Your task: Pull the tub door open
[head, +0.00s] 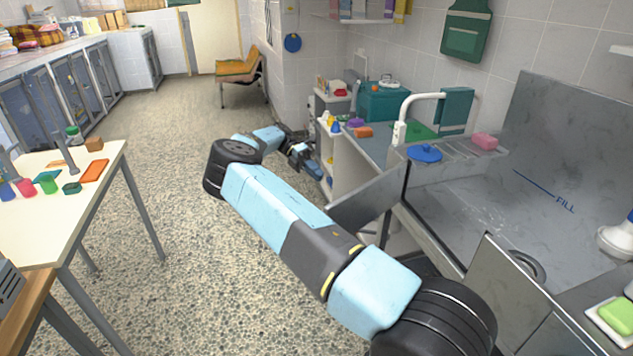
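The grey metal tub (545,150) stands at the right, with a blue FILL line on its inner wall. A flat grey panel, which looks like the tub door (368,204), stands swung out from the left end of the tub's front opening. My arm partly hides its lower left. My gripper (308,163) is beyond the panel's outer edge, up and left of it in the picture, and looks apart from it. Its fingers are small and dark, so I cannot tell whether they are open. No handle shows on the panel's visible face.
A grey front panel (510,295) stands right of the tub opening. A white shelf unit (345,165) is near my gripper. A cream table (60,225) with small items is at the left. The speckled floor (180,210) between is clear back to an orange chair (240,70).

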